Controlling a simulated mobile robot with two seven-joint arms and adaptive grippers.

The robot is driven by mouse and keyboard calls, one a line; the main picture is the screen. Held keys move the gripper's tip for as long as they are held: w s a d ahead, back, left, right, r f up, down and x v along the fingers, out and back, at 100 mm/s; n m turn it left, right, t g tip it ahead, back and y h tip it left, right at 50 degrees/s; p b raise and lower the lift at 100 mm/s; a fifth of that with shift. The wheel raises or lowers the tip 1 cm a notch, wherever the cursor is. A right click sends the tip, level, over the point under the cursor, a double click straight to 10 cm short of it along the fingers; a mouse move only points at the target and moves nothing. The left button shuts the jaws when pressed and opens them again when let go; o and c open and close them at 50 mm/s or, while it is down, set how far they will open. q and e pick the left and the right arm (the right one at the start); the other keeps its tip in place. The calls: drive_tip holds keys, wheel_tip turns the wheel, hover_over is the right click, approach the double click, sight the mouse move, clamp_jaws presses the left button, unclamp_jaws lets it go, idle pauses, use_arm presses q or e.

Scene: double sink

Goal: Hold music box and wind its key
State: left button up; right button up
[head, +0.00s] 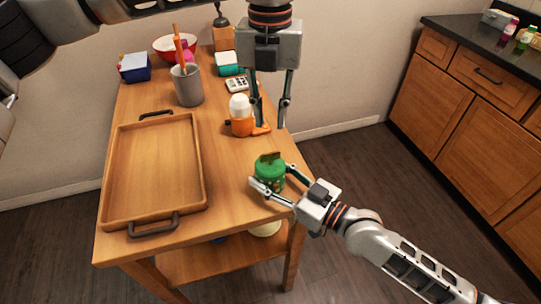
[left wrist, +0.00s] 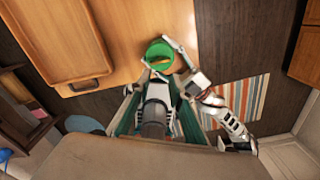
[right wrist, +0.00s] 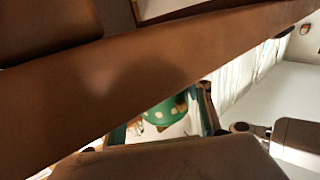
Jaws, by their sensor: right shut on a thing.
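The green music box (head: 270,172) is near the table's right edge, with a brownish key (head: 270,157) on top. It also shows from above in the left wrist view (left wrist: 158,50). In the right wrist view its green side with pale dots (right wrist: 160,108) sits between the fingers. My right gripper (head: 273,184) is shut on the music box, with a finger on either side. I cannot tell whether the box touches the tabletop. My left gripper (head: 268,115) points down, open and empty, above and behind the box and apart from the key.
An orange and white bottle-like item (head: 240,118) stands behind the music box, close to my left gripper. A wooden tray (head: 203,165) fills the table's left part. A grey utensil cup (head: 187,87) and calculator-like item (head: 236,85) stand farther back. The table's right edge (head: 290,205) is close.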

sight(271, 153)
use_arm(q)
wheel_tip(271, 153, down, 10)
drive_tip(key=n, duration=2.3)
drive_tip(key=shift+d, duration=0.1)
clamp_jaws()
